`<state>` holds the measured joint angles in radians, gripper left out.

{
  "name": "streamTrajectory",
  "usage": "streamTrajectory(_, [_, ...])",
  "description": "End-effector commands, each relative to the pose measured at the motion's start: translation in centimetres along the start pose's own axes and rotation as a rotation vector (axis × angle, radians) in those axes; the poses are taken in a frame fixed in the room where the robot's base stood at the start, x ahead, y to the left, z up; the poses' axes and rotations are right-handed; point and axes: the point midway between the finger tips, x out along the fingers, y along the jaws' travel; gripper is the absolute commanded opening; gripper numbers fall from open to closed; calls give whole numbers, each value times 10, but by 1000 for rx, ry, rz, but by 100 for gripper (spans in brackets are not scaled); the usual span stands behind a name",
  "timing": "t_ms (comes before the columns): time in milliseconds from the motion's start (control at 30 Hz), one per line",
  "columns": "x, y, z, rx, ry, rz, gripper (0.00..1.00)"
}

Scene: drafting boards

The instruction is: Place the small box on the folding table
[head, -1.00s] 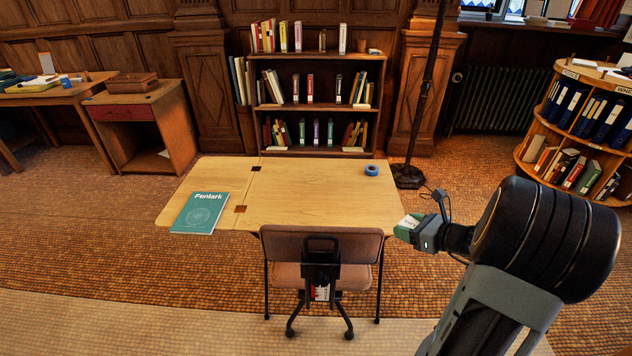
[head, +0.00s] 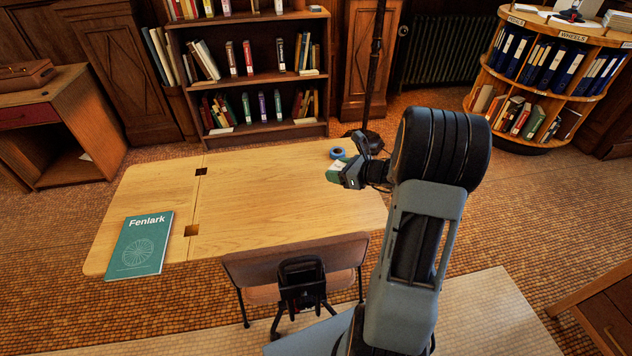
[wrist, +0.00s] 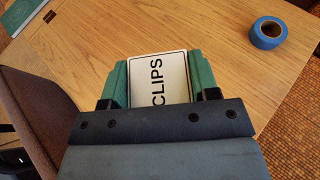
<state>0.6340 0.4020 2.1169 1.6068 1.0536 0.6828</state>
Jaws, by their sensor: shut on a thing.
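In the head view, my gripper (head: 346,174) holds the box (head: 336,170) over the right part of the folding table (head: 270,198). The table is light wood with a hinged leaf on the left. I cannot tell how high the box is above the tabletop.
A blue tape roll (head: 338,153) lies on the table just behind the box. A teal "Fenlark" book (head: 140,245) lies on the left leaf. A chair (head: 297,265) stands at the front edge. The table's middle is clear. A floor pole (head: 375,70) stands behind.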

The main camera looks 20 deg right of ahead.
Motion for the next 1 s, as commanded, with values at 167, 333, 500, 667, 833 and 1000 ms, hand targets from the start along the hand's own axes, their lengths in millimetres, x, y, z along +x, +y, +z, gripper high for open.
streamTrajectory(167, [44,-8,-14,3,0,4,30])
streamTrajectory(333, [67,-13,-26,3,1,0,30])
streamTrajectory(500, [77,-16,-31,2,-1,-3,30])
streamTrajectory(667, [81,-17,-34,2,-1,-3,30])
streamTrajectory(833, [94,-18,-50,5,0,-3,30])
streamTrajectory(1000, [100,-18,-66,3,0,-4,30])
